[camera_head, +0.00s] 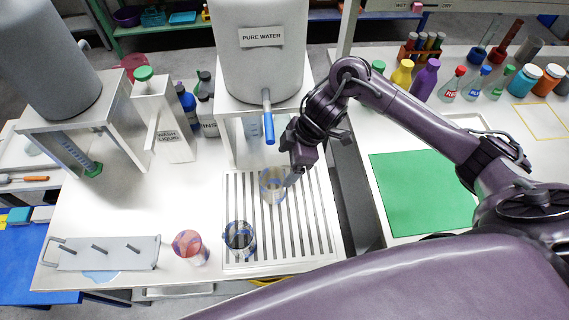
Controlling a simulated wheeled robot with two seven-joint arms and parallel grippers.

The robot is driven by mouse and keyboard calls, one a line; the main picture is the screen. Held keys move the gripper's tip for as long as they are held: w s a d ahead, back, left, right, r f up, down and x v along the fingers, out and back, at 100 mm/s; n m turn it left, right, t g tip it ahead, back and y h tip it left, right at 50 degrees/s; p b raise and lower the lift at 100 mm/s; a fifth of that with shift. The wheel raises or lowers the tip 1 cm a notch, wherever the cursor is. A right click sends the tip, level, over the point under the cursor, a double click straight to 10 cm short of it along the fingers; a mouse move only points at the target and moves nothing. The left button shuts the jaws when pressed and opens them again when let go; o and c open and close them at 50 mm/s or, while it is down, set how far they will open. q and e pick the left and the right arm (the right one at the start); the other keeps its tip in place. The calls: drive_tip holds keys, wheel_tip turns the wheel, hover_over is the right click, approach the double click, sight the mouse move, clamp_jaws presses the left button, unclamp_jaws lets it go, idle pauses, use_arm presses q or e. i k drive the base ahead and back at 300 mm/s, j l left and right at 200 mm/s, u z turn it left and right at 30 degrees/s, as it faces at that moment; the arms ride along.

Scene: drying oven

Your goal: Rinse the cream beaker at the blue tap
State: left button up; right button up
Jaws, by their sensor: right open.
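The cream beaker (269,188), a clear vessel with a pale tint, stands upright on the slatted drain grate (320,225). The blue tap (269,130) hangs from the pure water tank (262,70), just behind and above the beaker in the picture. My right gripper (291,177) is open at the beaker's right rim. A finger overlaps the rim, and I cannot tell whether it touches. The far side of the jaws is partly hidden by the gripper itself. My left gripper is not in view.
A blue-tinted beaker (240,238) stands on the grate's front left, and a reddish beaker (189,247) on the bench beside it. A peg rack (110,253) lies front left. A wash liquid stand (165,115) is behind left. A green mat (422,192) lies clear at right.

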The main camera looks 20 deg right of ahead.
sight(268, 116)
drive_tip(key=k, duration=1.5)
